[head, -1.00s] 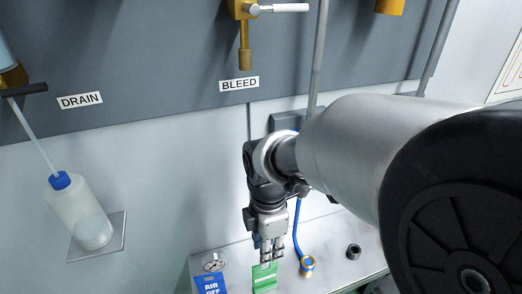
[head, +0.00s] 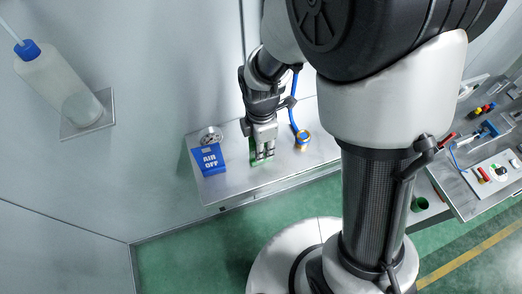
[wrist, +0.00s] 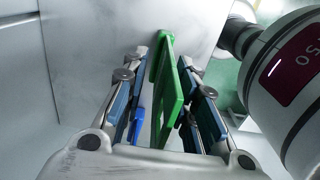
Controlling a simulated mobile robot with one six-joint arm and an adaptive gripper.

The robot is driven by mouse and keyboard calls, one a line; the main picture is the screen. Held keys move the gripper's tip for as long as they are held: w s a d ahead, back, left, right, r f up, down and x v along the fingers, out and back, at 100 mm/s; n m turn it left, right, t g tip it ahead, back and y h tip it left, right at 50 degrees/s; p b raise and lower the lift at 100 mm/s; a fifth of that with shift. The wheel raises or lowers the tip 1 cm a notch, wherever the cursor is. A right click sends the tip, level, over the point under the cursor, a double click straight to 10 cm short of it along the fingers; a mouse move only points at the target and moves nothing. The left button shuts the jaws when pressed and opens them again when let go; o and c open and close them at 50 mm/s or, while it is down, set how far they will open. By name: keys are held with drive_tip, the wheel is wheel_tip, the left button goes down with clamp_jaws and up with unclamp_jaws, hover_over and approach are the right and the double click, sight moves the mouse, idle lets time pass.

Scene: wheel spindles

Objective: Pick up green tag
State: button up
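The green tag (wrist: 168,88) stands on edge between the two fingers of my gripper (wrist: 166,95) in the wrist view. The fingers are apart, with a gap on the left of the tag and a narrower one on the right. In the head view my gripper (head: 262,155) points down over the metal shelf. Only slivers of the green tag (head: 256,163) show there around the fingers, which hide the rest.
A blue AIR OFF tag (head: 210,159) and a round gauge (head: 210,136) are left of my gripper on the shelf (head: 228,191). A brass fitting (head: 303,138) on a blue hose stands close at the right. A bottle (head: 62,84) is at upper left.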

drive_tip(key=shift+f, duration=0.3)
drive_tip(key=shift+s, duration=0.1)
drive_tip(key=shift+c, duration=0.3)
clamp_jaws()
